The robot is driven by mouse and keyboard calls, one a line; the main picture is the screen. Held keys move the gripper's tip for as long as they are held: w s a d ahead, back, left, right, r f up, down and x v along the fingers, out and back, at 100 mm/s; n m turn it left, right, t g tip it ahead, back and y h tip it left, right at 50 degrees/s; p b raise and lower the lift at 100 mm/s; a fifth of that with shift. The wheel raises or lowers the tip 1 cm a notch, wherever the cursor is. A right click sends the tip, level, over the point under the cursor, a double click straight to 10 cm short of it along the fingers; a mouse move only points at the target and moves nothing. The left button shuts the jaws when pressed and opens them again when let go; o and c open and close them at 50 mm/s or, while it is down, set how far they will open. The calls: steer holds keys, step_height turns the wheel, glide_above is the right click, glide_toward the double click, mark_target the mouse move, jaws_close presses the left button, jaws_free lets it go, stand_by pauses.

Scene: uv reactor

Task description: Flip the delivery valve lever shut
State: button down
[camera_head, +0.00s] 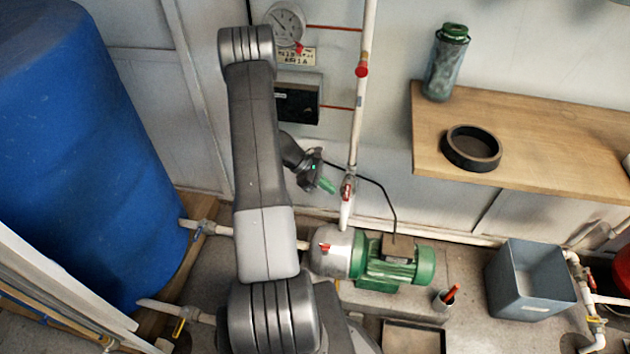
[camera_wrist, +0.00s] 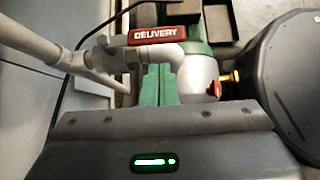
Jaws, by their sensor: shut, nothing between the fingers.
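The delivery valve lever (camera_wrist: 152,36) is a red handle marked "DELIVERY" near the top of the wrist view. It lies roughly in line with the metal valve body (camera_wrist: 118,60) below it. In the head view the red lever (camera_head: 347,189) sits on the white vertical pipe above the pump. My gripper (camera_head: 328,186) has green fingers and is just left of the lever there. In the wrist view the fingers (camera_wrist: 158,82) are shut and empty, below the lever in the picture. Whether they touch the valve is hard to tell.
The green pump motor (camera_head: 395,265) stands below the valve. A black cable (camera_head: 385,190) hangs beside the pipe. A blue tank (camera_head: 85,150) stands left and a wooden shelf (camera_head: 540,140) juts out right. A grey bin (camera_head: 530,280) is on the floor. A smaller red-and-yellow handle (camera_wrist: 222,82) shows right of the fingers.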

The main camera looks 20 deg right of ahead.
steer(key=shift+s+d, duration=0.25)
steer(key=shift+d, duration=0.2)
steer(key=shift+s+d, duration=0.2)
steer(key=shift+d, duration=0.25)
